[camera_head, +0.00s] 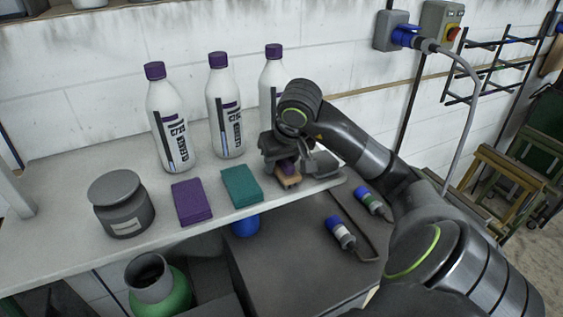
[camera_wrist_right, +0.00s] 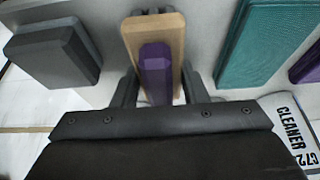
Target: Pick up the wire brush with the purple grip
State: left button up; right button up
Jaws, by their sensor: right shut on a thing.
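The wire brush has a wooden back and a purple grip; in the head view (camera_head: 288,181) it is at the right end of the white shelf, partly hidden by my gripper. It shows closer in the right wrist view (camera_wrist_right: 155,65), with a bit of dark bristle at its far end. My right gripper (camera_head: 287,170) is shut on the brush, one finger on each side of the purple grip in the wrist view (camera_wrist_right: 158,88). I cannot tell whether the brush touches the shelf. My left gripper is not in view.
A teal block (camera_head: 241,186) and a purple block (camera_head: 191,201) lie left of the brush. A dark grey block (camera_wrist_right: 55,50) is on its other side. Several white bottles (camera_head: 226,110) stand behind. A dark jar (camera_head: 123,205) stands left on the shelf (camera_head: 60,245).

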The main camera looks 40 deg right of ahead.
jog(key=shift+s+r+p, duration=0.1)
jog(key=shift+r+p, duration=1.6)
jog(key=shift+r, duration=0.25)
jog(key=shift+s+a+f+b, duration=0.25)
jog(key=shift+s+f+b, duration=0.25)
jog(key=shift+s+b, duration=0.4)
jog(key=s+a+b, duration=0.2)
jog(key=s+b, duration=0.5)
jog(key=b, duration=0.1)
jog(key=s+a+b, duration=0.3)
jog(key=s+b, duration=0.5)
jog(key=shift+r, duration=0.15)
jog(key=shift+s, duration=0.15)
